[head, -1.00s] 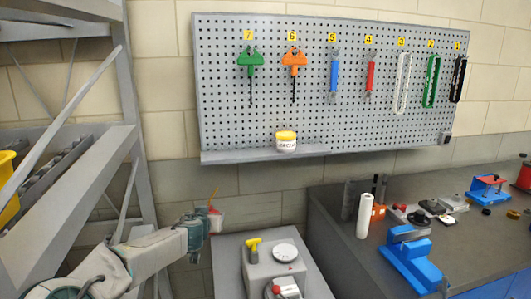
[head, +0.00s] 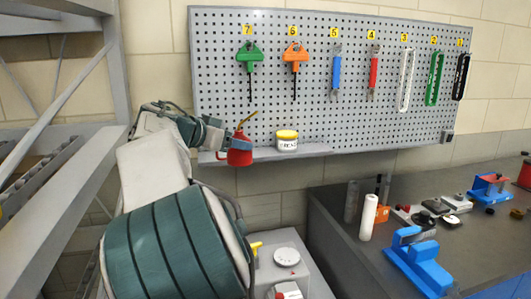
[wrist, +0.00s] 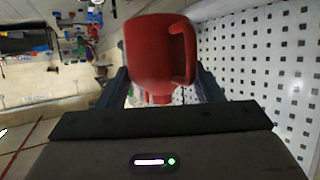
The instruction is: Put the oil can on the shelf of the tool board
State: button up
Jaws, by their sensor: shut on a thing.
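The red oil can (head: 240,152) with its thin orange spout is in my gripper (head: 224,142), which is shut on it. In the head view the can is upright at the left end of the shelf (head: 305,151) of the tool board (head: 320,95). I cannot tell whether its base touches the shelf. In the wrist view the can (wrist: 155,50) fills the space between the dark fingers, its handle to the right and the perforated board beyond it. Part of the gripper is hidden in the head view.
A white tub with a yellow lid (head: 287,140) stands on the shelf, right of the can. Numbered tools, such as the green-handled one (head: 250,57), hang above. A grey workbench (head: 345,240) with a blue vise (head: 413,258) is at the right. A grey rack frame (head: 60,190) is close at left.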

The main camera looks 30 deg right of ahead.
aim_at(237, 132)
jog(key=shift+s+d+r+m+g, duration=0.1)
jog(key=shift+s+r+m+g, duration=0.2)
jog(key=shift+r, duration=0.3)
jog(key=shift+s+d+r+m+g, duration=0.1)
jog(key=shift+s+r+m+g, duration=0.1)
jog(key=shift+s+r, duration=0.3)
jog(key=shift+w+d+r, duration=0.1)
jog(key=shift+w+r, duration=0.05)
jog(key=shift+r, duration=0.15)
jog(key=w+d+p, duration=0.3)
jog(key=w+p, duration=0.3)
jog(key=w, duration=0.3)
jog(key=w+d+p, duration=0.2)
jog(key=w+p, duration=0.4)
jog(key=w, duration=0.3)
notch_tip(237, 132, down, 6)
jog(key=shift+w+d+r+p, duration=0.15)
jog(key=shift+p, duration=0.2)
jog(key=shift+w+d+f+p, duration=0.1)
jog(key=shift+w+f+p, duration=0.1)
jog(key=shift+f+p, duration=0.4)
jog(key=shift+f, duration=0.2)
jog(key=o, duration=0.9)
jog(key=shift+b, duration=0.3)
jog(key=shift+o, duration=0.3)
